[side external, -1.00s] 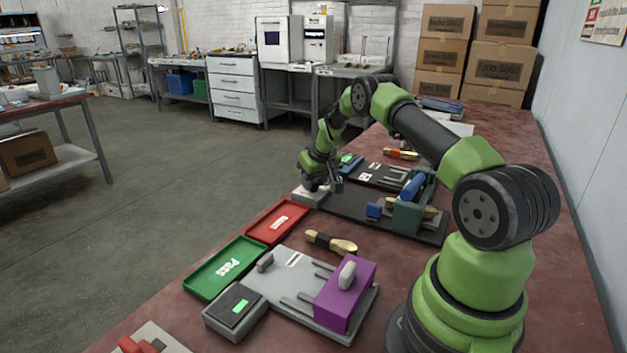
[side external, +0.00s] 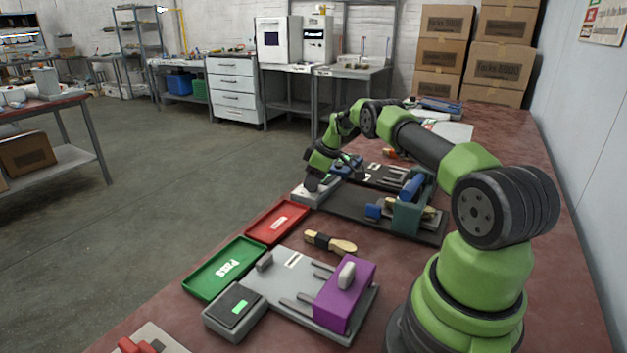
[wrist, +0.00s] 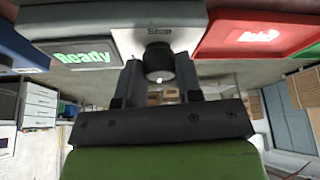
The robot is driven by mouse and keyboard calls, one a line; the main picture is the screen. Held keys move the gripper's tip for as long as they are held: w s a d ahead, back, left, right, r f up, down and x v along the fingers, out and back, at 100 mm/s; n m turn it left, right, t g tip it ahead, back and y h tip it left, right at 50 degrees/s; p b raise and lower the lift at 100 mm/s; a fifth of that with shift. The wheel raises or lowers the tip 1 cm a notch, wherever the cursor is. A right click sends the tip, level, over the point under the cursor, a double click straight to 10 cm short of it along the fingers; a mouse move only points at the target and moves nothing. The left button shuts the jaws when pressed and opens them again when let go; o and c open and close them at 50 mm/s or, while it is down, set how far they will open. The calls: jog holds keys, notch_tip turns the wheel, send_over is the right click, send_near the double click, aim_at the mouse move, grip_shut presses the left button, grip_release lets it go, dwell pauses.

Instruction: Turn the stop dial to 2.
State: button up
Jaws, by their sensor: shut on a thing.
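The stop dial (wrist: 158,62) is a dark round knob on a light grey panel (wrist: 150,20) with the word "Stop" by it in the wrist view. My gripper (wrist: 158,75) has its two dark fingers on either side of the dial, shut on it. I cannot read which number the dial points to. In the side view my gripper (side external: 312,186) is down at the pale control box (side external: 303,197) at the left end of the dark press base; the dial itself is hidden there.
A screen reading "Ready" (wrist: 82,52) is beside the panel. A red tray (side external: 277,222) and a green "Pass" tray (side external: 225,268) lie nearby. The green press (side external: 407,217) has a blue handle.

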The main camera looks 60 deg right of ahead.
dwell(0.5)
jog(key=o, duration=0.9)
jog(key=v, duration=1)
